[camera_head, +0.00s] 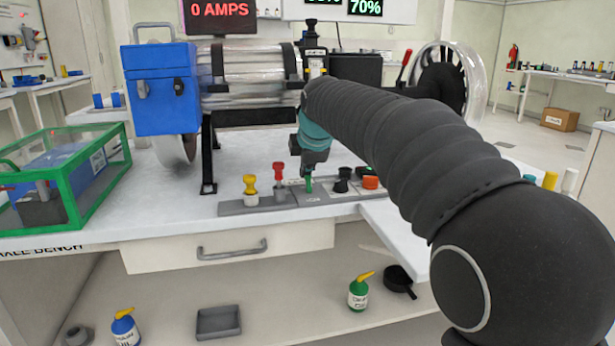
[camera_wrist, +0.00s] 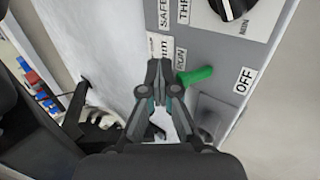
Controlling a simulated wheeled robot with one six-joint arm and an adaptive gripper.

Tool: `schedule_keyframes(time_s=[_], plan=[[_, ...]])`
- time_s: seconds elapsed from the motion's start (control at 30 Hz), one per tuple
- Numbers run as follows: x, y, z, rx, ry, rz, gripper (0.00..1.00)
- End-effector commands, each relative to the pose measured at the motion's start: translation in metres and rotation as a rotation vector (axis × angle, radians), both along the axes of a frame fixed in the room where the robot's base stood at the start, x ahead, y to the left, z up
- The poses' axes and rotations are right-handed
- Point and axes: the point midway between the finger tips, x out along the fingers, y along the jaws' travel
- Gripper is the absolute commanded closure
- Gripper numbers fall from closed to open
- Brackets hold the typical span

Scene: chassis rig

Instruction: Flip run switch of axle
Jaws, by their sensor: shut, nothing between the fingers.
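The green lever switch (camera_head: 308,184) is on the grey control panel (camera_head: 240,207) along the bench's front edge. In the wrist view the green lever (camera_wrist: 195,75) sticks out sideways, with an "OFF" label (camera_wrist: 243,80) to its right. My gripper (camera_head: 312,168) is just above the lever in the head view. In the wrist view my gripper (camera_wrist: 159,65) has its fingertips together and empty, close to the left of the lever. I cannot tell whether they touch it. The silver axle assembly (camera_head: 250,88) stands behind the panel; a display reads "0 AMPS" (camera_head: 219,10).
A yellow knob (camera_head: 250,184), a red lever (camera_head: 278,170) and an orange button (camera_head: 371,182) are on the same panel. A black dial (camera_wrist: 232,8) is near the lever. A green-framed clear box (camera_head: 75,175) stands at the left; a blue box (camera_head: 160,88) is behind.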

Motion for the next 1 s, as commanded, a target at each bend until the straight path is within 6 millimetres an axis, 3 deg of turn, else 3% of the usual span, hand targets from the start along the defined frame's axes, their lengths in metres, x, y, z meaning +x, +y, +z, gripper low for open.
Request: schedule_keyframes(time_s=[0.53,1.0], plan=[[-0.001,0.0,-0.025,-0.007,0.02,-0.001,1.0],[-0.007,-0.002,-0.028,-0.006,0.02,0.0,1.0]])
